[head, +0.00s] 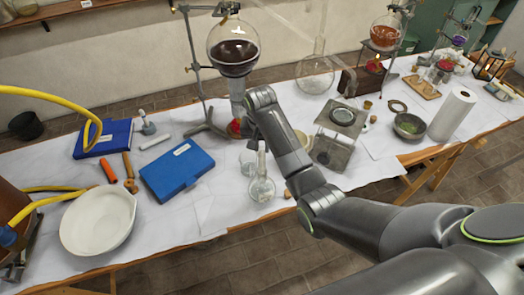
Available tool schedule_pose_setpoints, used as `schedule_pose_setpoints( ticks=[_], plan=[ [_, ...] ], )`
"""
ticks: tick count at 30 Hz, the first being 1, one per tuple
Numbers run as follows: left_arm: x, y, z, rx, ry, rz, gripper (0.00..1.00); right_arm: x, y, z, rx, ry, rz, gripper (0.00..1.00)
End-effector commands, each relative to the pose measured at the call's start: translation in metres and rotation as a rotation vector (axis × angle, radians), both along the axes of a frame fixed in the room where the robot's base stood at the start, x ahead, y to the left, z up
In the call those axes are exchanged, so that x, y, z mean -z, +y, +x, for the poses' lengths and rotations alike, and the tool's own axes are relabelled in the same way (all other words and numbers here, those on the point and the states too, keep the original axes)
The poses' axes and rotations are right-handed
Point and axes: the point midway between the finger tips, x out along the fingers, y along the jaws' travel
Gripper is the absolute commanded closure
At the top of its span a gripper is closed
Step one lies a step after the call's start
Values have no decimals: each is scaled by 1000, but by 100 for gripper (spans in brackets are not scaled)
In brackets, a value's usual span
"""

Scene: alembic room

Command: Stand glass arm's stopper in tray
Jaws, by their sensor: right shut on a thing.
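My right gripper (246,128) is beside the burner stand, largely hidden by my own wrist. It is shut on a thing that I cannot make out. A wooden tray (433,94) with small items on it lies on the right part of the table. I cannot pick out the glass arm's stopper with certainty. A clear glass flask (262,189) with a narrow neck stands just in front of my right gripper. A small brown cork-like piece (287,194) lies to its right. My left gripper is not in view.
A round flask of dark liquid (233,48) hangs on a stand behind my right gripper. A metal stand (337,152), a bowl (409,125) and a paper roll (453,115) are to the right. Blue books (177,170) and a white basin (97,219) are left.

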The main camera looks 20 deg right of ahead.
Motion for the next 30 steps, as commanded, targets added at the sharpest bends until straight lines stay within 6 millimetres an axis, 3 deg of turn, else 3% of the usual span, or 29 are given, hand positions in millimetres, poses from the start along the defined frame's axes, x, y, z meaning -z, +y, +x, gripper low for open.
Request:
schedule_pose_setpoints(
  ticks=[30],
  plan=[
    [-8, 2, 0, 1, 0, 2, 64, -31, 0, 1, 0, -2, 0, 100]
  ],
)
